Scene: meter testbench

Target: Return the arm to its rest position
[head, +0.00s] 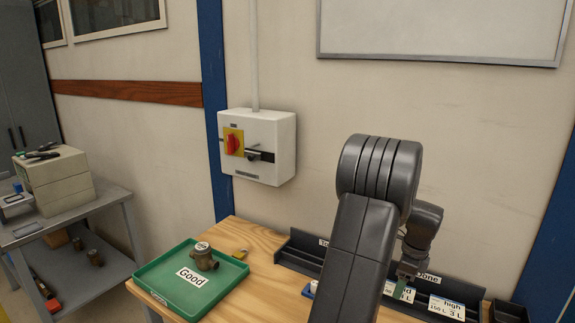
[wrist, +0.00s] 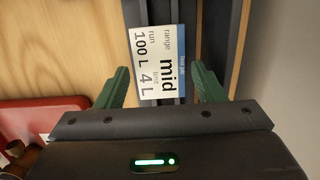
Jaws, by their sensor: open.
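My gripper (wrist: 162,72) is open in the wrist view, its two green fingers apart with clear gaps on both sides of a white card marked "mid" (wrist: 158,50). The card lies in a dark slotted rack beyond the fingers, and I cannot tell how far off it is. In the head view my gripper (head: 407,270) is small and partly hidden behind my dark arm, low over the rack (head: 300,255) at the wall side of the wooden bench. My arm is bent, with its large elbow joint raised in front of the rack.
A green tray marked "Good" (head: 165,270) holds a brass meter (head: 203,258) on the bench's left. A "high" card (head: 447,308) stands right of my gripper. A red tray (wrist: 40,120) shows in the wrist view. A switch box (head: 258,147) hangs on the wall.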

